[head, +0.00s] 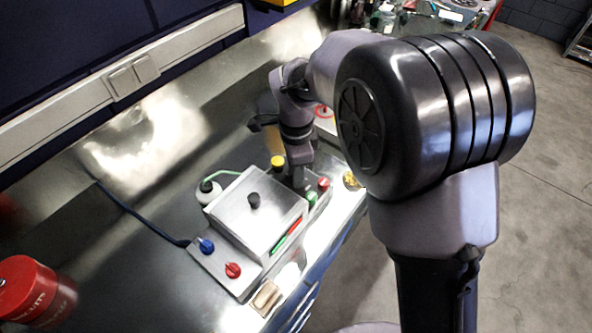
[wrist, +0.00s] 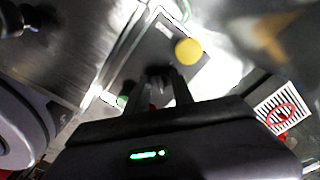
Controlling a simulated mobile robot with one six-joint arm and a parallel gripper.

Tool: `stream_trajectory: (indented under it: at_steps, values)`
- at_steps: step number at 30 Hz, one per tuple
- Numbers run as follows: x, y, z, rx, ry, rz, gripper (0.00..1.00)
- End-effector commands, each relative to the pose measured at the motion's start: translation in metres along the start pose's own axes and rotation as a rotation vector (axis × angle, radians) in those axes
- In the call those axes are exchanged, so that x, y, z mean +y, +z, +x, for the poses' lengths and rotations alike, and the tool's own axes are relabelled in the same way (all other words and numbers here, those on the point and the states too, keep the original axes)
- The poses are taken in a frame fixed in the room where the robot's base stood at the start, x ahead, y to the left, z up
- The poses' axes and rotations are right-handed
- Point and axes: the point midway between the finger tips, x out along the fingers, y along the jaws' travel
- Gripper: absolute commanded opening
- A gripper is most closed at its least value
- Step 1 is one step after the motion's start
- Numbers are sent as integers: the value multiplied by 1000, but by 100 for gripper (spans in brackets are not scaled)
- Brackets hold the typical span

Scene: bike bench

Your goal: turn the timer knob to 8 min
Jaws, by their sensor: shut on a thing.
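A bench unit has a grey metal lid (head: 240,225) and a right-hand control panel (wrist: 143,62). My gripper (head: 298,186) points down over this panel, between a yellow knob (head: 277,162) and the red (head: 324,184) and green (head: 311,198) knobs. In the wrist view my gripper (wrist: 167,84) is shut on a small dark thing at the panel, which fits the timer knob. The fingers hide most of it, and I cannot read its pointer or any minute marks. The yellow knob (wrist: 188,52) stands just beyond the fingertips, apart from them.
A black knob (head: 254,200) stands on the lid. Blue (head: 206,246) and red (head: 233,270) knobs sit on the near-left panel. A red can (head: 33,289) is at the lower left. The bench left of the unit is mostly clear.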

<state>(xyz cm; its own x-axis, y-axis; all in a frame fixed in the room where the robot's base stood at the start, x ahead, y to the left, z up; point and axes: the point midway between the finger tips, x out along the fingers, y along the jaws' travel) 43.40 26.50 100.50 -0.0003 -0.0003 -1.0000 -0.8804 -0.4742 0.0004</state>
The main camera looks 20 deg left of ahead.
Motion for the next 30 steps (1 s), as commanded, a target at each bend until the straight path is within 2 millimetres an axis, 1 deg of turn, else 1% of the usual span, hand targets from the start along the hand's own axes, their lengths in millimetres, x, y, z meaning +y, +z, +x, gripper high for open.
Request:
stream_trajectory:
  at_steps: [2, 3, 5, 6, 14, 17, 20, 24, 27, 30]
  values:
    - [-1, 0, -1, 0, -2, 0, 0]
    - [-1, 0, -1, 0, -2, 0, 36]
    - [0, 0, -1, 0, -2, -1, 48]
    - [0, 0, 0, 0, -1, -1, 50]
    - [0, 0, -1, 0, -1, -1, 50]
    - [-1, 0, -12, 0, -3, -1, 50]
    - [-1, 0, -39, -1, -4, 1, 50]
    - [-1, 0, -90, -1, -5, 1, 50]
    - [-1, 0, -122, -1, -5, 0, 50]
    - [-1, 0, -147, 0, -4, -1, 50]
